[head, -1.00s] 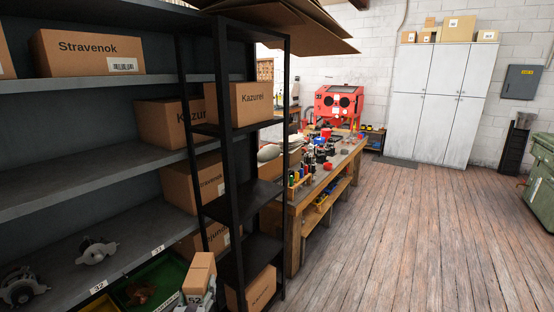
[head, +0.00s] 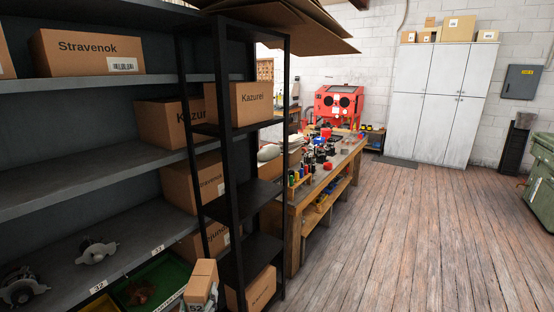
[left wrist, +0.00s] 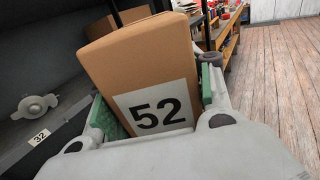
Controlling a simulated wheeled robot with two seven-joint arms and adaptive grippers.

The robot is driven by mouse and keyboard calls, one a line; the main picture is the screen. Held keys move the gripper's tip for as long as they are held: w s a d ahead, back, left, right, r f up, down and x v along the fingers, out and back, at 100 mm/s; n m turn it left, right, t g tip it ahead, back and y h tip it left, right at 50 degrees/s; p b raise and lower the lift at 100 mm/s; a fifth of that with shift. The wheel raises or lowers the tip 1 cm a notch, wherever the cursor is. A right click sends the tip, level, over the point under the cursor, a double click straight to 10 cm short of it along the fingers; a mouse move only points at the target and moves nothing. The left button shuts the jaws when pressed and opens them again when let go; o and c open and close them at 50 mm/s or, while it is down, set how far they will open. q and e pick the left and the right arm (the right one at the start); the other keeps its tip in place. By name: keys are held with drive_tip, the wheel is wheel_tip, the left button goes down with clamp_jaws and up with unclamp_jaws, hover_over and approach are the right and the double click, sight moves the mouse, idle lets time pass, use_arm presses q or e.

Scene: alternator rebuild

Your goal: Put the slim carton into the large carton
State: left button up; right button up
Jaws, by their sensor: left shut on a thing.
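The slim carton (head: 201,282), a brown box with a white label reading 52, is at the bottom of the head view. It fills the middle of the left wrist view (left wrist: 140,62). My left gripper (left wrist: 157,100) is shut on it, with green finger pads on either side. In the head view the gripper (head: 194,306) is mostly cut off by the bottom edge. Several larger brown cartons are in view, among them a Stravenok carton (head: 88,55) and a Kazurei carton (head: 240,104); I cannot tell which is the large carton. My right gripper is not in view.
A dark shelf unit (head: 60,187) fills the left, its black upright (head: 232,180) close to the held carton. Alternator parts (head: 96,250) and a green bin (head: 170,271) are low on it. A cluttered workbench (head: 297,205) stands beyond. The wooden floor (head: 420,240) to the right is clear.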

use_arm(q)
drive_tip(key=shift+r, duration=0.15)
drive_tip(key=shift+a+r+y, duration=0.1)
drive_tip(key=shift+a+y, duration=0.2)
drive_tip(key=shift+a, duration=0.05)
drive_tip(key=shift+s+a+n, duration=0.1)
drive_tip(key=shift+s+n, duration=0.05)
drive_tip(key=shift+n, duration=0.15)
drive_tip(key=shift+s+d+f, duration=0.2)
drive_tip(key=shift+s+f, duration=0.4)
drive_tip(key=shift+f, duration=0.25)
drive_tip(key=shift+s+d+f, duration=0.15)
drive_tip(key=shift+s+f, duration=0.4)
drive_tip(key=shift+f, duration=0.35)
drive_tip(key=shift+s+d+f, duration=0.2)
drive_tip(key=shift+s+f, duration=0.4)
drive_tip(key=shift+f, duration=0.25)
drive_tip(key=shift+s+f, duration=0.45)
drive_tip(key=shift+f, duration=0.05)
drive_tip(key=d+r+m+g+h, duration=0.2)
drive_tip(key=d+r+m+h, duration=0.2)
drive_tip(key=r, duration=0.6)
drive_tip(key=s+d+r+m+g+h, duration=0.1)
drive_tip(key=d+r+m+h, duration=0.3)
drive_tip(key=d+r+h, duration=0.4)
drive_tip(key=shift+d+r+m+g, duration=0.3)
drive_tip(key=shift+d+r+g, duration=0.3)
drive_tip(key=shift+d+r, duration=1.05)
